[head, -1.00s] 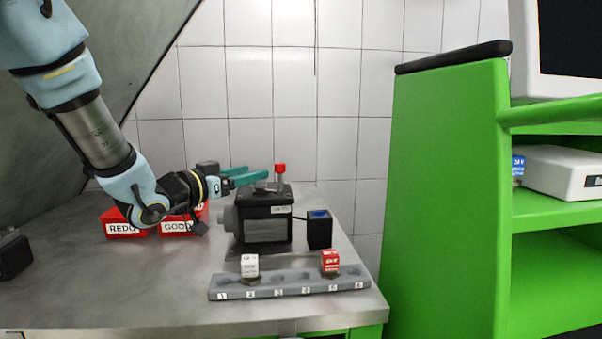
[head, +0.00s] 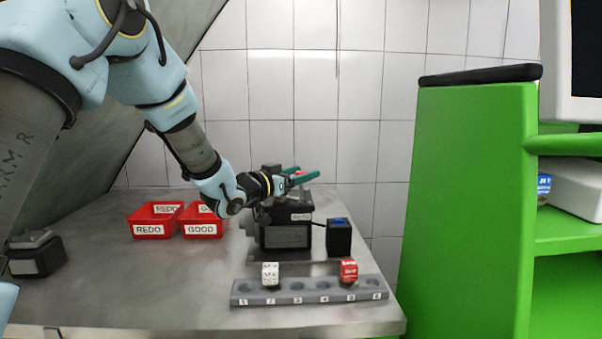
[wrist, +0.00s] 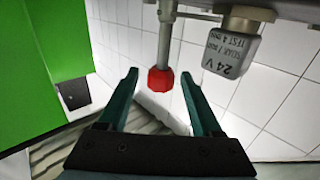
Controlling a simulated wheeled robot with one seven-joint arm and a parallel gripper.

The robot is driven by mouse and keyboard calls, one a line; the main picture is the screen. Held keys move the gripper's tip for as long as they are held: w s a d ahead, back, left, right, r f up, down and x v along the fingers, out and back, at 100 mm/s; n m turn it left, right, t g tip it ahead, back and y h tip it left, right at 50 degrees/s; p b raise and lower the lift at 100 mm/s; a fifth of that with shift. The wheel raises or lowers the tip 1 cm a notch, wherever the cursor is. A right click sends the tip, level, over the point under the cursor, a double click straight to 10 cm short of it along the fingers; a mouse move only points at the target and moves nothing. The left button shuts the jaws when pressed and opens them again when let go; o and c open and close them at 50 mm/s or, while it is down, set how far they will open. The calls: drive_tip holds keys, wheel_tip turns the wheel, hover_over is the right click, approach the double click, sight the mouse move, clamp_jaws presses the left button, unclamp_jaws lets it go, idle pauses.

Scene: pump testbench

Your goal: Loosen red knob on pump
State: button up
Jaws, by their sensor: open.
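The pump (head: 286,234) is a dark block on the metal table in the head view. The red knob (wrist: 160,80) sits at the end of a grey metal stem in the wrist view. My gripper (wrist: 158,74) is open, its two teal fingers on either side of the knob in the picture, with gaps showing on both sides. Whether the knob is at fingertip depth I cannot tell. In the head view my gripper (head: 303,176) is over the top of the pump, and the knob is not visible there. A grey 24 V block (wrist: 235,52) is right of the knob in the wrist view.
Red REDO (head: 149,230) and GOOD (head: 201,230) bins stand left of the pump. A small black box (head: 339,238) stands right of it. A numbered grey rack (head: 310,299) with a white and a red-topped part lies in front. A green shelf (head: 470,210) is at right.

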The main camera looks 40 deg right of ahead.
drive_tip(key=shift+c, duration=0.2)
clamp_jaws()
